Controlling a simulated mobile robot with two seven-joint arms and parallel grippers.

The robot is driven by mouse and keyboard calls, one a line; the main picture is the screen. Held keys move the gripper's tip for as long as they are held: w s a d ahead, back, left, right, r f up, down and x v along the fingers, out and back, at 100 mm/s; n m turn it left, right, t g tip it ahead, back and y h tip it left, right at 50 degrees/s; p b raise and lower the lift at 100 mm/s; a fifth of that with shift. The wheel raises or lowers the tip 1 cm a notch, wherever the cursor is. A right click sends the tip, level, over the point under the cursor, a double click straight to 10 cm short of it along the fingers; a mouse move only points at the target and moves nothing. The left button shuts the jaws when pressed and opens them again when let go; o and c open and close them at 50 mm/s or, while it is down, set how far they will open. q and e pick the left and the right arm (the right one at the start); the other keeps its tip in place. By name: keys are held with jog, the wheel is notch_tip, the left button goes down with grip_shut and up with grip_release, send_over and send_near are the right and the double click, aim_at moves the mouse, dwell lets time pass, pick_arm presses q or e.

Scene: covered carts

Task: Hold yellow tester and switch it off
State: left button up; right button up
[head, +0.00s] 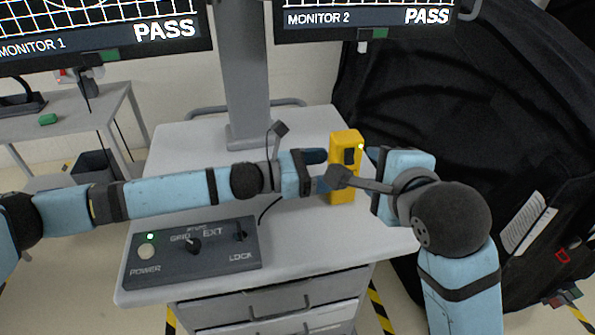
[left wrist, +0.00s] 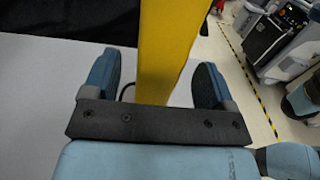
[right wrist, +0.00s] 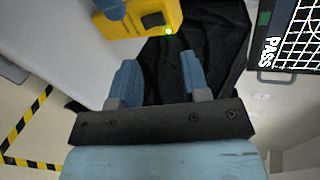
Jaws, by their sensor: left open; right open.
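The yellow tester (head: 346,138) stands upright on the cart top in the head view, with a black switch and a lit green lamp on its upper face. My left gripper (head: 322,171) is open at its left side. In the left wrist view the tester (left wrist: 170,50) passes between the two open fingers (left wrist: 155,85), with gaps visible beside it. My right gripper (head: 372,165) is open just right of the tester. In the right wrist view its fingers (right wrist: 155,80) are empty, and the tester (right wrist: 140,20) lies beyond them, its switch and green lamp visible.
A dark control box (head: 192,252) with knobs and a lit green lamp sits at the cart's front left. The grey cart top (head: 190,150) is otherwise mostly clear. Two monitors reading PASS hang above. A black covered cart (head: 450,90) stands close on the right.

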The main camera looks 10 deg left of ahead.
pick_arm(q)
jog(key=shift+x, duration=1.8)
